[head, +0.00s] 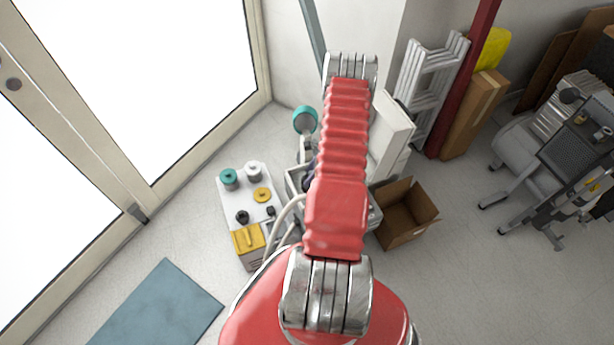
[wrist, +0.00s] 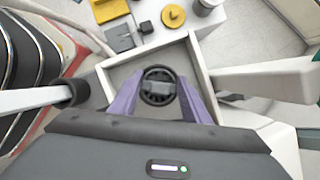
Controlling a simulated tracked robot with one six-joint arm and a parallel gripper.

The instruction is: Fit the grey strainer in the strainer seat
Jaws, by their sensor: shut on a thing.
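In the wrist view my gripper (wrist: 158,96) has its two purple fingers closed on the sides of a dark grey, round, spoked piece (wrist: 158,75), which I take to be the grey strainer. It is held over a white-walled, grey-floored tray (wrist: 194,62). I cannot tell its height above the floor or whether it touches anything. No strainer seat can be made out; the held piece and fingers may cover it. In the head view my red arm hides most of the gripper and the tray.
Beside the tray, a white surface (head: 234,199) carries a teal-topped canister (head: 229,179), a grey canister (head: 253,171), a yellow disc (head: 262,195) and a black knob (head: 242,217). A yellow-topped box (head: 249,239) is nearby. An open cardboard box (head: 407,213) stands to the right. White parts flank the fingers.

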